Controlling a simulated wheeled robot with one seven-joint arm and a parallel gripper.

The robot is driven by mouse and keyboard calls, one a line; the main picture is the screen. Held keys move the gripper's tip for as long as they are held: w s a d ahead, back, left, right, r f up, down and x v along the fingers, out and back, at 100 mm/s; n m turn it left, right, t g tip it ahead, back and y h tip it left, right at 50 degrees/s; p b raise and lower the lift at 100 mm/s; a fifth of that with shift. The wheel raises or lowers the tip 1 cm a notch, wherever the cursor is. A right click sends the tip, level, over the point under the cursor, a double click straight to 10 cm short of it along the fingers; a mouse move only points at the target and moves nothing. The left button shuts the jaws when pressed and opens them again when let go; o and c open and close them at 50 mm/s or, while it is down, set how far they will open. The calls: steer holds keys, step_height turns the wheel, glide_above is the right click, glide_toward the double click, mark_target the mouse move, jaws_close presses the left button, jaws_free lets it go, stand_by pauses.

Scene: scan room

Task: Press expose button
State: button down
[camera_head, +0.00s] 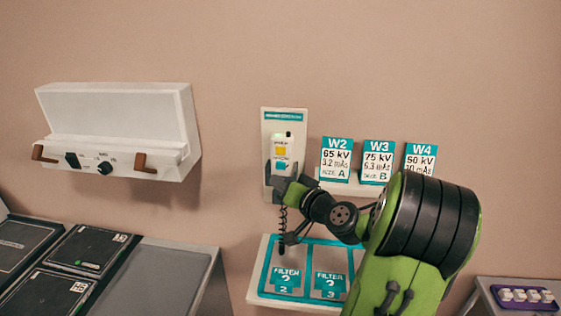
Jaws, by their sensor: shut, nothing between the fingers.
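A white wall panel (284,117) with a teal heading strip carries a white hand switch (283,137). My gripper (279,183) is shut and empty, just below the teal button. I cannot tell whether it touches the panel. It hides the lower part of the panel and switch. A dark coiled cord (283,222) hangs below.
Cards W2 (335,159), W3 (377,161) and W4 (420,159) stand right of the panel. A teal-framed filter tray (263,288) is below. A white control box (118,120) hangs left. Dark cassettes (70,290) lie lower left. A purple tray (527,306) is lower right.

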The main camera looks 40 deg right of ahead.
mark_target(281, 165)
steer(key=shift+w+d, duration=0.9)
steer(key=shift+d, duration=0.3)
stand_by(1.1)
steer(key=shift+w+d, duration=0.25)
steer(key=shift+d, duration=0.05)
steer(key=shift+w+d, duration=0.25)
steer(key=shift+d, duration=0.15)
stand_by(0.7)
steer(key=shift+a, duration=0.1)
steer(key=shift+s+a+b, duration=0.45)
steer(key=shift+s+a, duration=0.05)
steer(key=shift+a, duration=0.15)
